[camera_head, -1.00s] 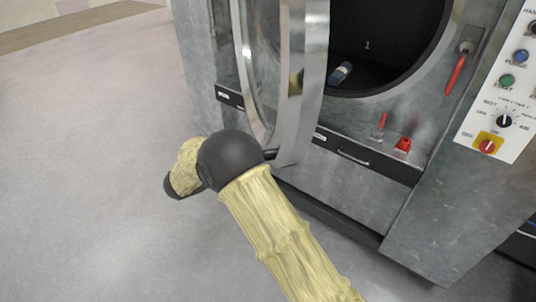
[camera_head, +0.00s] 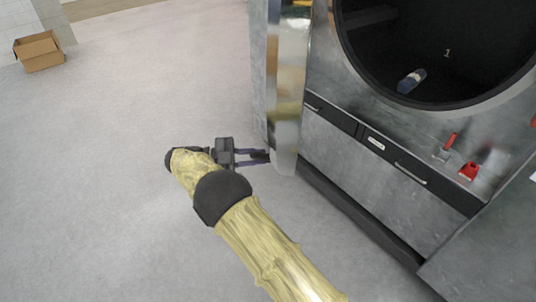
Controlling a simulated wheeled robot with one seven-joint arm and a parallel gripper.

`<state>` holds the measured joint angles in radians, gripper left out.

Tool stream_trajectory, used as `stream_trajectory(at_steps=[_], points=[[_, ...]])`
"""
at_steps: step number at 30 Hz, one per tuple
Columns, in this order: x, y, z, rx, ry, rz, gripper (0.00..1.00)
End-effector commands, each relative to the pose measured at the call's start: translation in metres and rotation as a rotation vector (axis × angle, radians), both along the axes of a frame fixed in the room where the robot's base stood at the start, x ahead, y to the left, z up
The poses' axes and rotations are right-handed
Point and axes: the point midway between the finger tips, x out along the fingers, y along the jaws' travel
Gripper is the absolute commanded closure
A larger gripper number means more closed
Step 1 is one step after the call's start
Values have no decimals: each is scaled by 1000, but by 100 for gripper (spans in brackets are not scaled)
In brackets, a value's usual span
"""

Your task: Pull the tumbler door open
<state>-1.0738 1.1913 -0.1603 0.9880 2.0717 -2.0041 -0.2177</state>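The tumbler door (camera_head: 286,80) is a thick, shiny metal door, seen nearly edge-on in the head view. It stands swung out at the left of the round tumbler opening, which is uncovered. My gripper (camera_head: 260,156) is just left of the door's lower end. Its two dark fingers point right toward the door and show a gap between them. Their tips are at the door's edge in the picture; I cannot tell whether they touch it. The dark drum interior (camera_head: 440,55) is in view, with a small blue and white object (camera_head: 411,80) inside.
The grey machine front (camera_head: 345,155) fills the right side. Below the opening are a dark strip with handles (camera_head: 411,173), a red-handled lever (camera_head: 446,147) and a red part (camera_head: 468,171). A cardboard box (camera_head: 40,52) lies far left. The floor at left is clear.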

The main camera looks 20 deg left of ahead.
Motion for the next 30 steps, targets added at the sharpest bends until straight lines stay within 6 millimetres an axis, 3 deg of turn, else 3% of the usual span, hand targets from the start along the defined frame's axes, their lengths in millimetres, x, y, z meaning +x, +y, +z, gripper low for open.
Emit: stream_trajectory(at_steps=[16, 17, 19, 30], points=[[-8, 12, -1, -1, 1, 7, 100], [-8, 13, -1, -1, 1, 9, 78], [-8, 13, -1, -1, 0, 9, 64], [-3, 8, 0, -1, 0, -5, 64]])
